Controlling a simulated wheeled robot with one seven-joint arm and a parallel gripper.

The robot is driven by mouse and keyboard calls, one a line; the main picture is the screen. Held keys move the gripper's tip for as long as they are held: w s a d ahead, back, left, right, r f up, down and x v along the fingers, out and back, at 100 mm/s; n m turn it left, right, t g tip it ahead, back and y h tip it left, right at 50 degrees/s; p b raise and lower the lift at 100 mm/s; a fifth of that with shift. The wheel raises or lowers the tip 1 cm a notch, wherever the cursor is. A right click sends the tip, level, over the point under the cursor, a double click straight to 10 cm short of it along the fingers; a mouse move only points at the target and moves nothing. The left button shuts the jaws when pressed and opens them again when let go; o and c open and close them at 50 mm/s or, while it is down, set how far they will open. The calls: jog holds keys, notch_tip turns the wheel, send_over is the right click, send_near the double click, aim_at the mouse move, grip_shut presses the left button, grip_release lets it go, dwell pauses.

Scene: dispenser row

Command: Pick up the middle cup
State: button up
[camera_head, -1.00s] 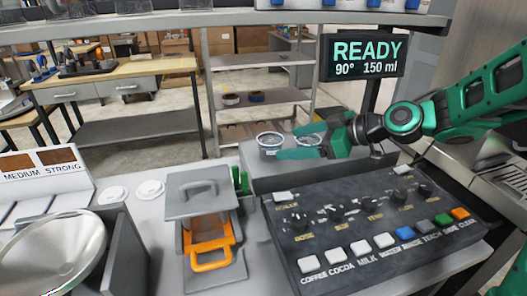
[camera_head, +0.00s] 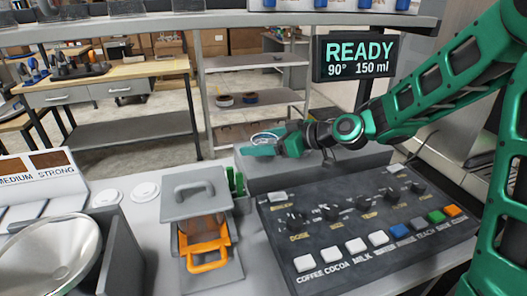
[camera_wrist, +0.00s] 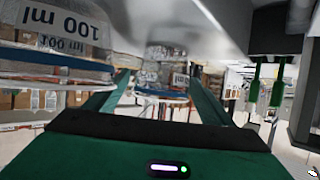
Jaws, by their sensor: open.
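Two clear cups show in the wrist view. One is large and close at the left, marked "100 ml" (camera_wrist: 60,38), outside the fingers. The other cup (camera_wrist: 165,82), with a blue band, appears between the fingertips or just beyond them; I cannot tell which. My gripper (camera_wrist: 160,80) is open, its green fingers on either side of the view of that cup. In the head view, my gripper (camera_head: 258,150) points left at the grey ledge, and one cup's rim (camera_head: 265,136) shows just behind the fingers. Other cups there are hidden. I cannot tell which cup is the middle one.
The grey ledge (camera_head: 345,172) stands behind the dark button console (camera_head: 375,235). A display (camera_head: 360,58) reading "READY 90° 150 ml" stands behind. A grey device with an orange handle (camera_head: 207,248) is left of the console. In the wrist view, a grey surface (camera_wrist: 200,22) hangs close above.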

jog(key=x, duration=0.2)
jog(key=shift+w+a+f, duration=0.1)
jog(key=shift+a+f, duration=0.05)
jog(key=shift+a, duration=0.1)
jog(key=c, duration=1.1)
